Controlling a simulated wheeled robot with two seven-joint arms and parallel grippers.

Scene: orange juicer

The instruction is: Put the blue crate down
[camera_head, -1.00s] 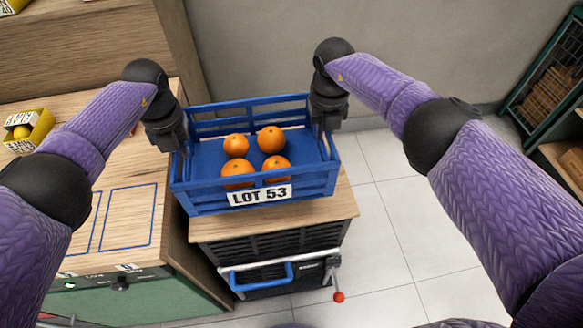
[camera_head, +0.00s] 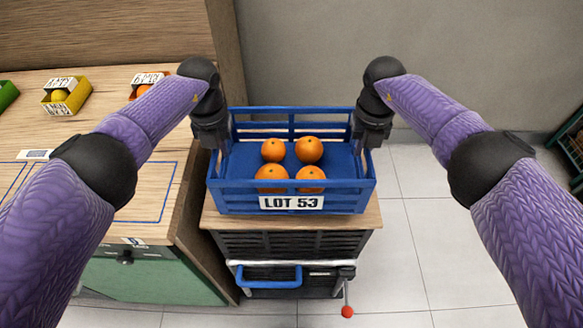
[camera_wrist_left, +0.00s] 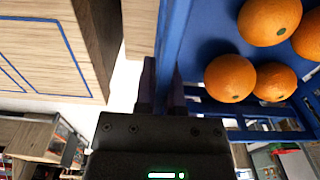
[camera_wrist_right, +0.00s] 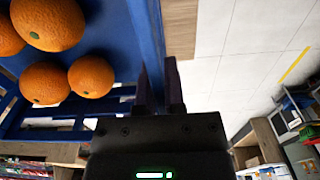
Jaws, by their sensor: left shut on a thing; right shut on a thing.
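The blue crate (camera_head: 240,196) is upright in the head view, with several oranges (camera_head: 308,150) inside and a LOT 53 label on its front. My left gripper (camera_head: 217,148) is shut on its left side wall, and my right gripper (camera_head: 368,147) is shut on its right side wall. The left wrist view shows the crate wall (camera_wrist_left: 172,50) between the left fingers; the right wrist view shows the other wall (camera_wrist_right: 150,45) between the right fingers. The crate appears over a wood-topped cart (camera_head: 222,222); I cannot tell whether it touches the top.
A wooden counter (camera_head: 110,110) with blue outlined areas stands to the left, carrying small yellow (camera_head: 67,97) and orange-labelled boxes. The cart has a blue handle (camera_head: 270,277) and a red-knobbed lever (camera_head: 347,311). Tiled floor (camera_head: 430,240) is clear to the right.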

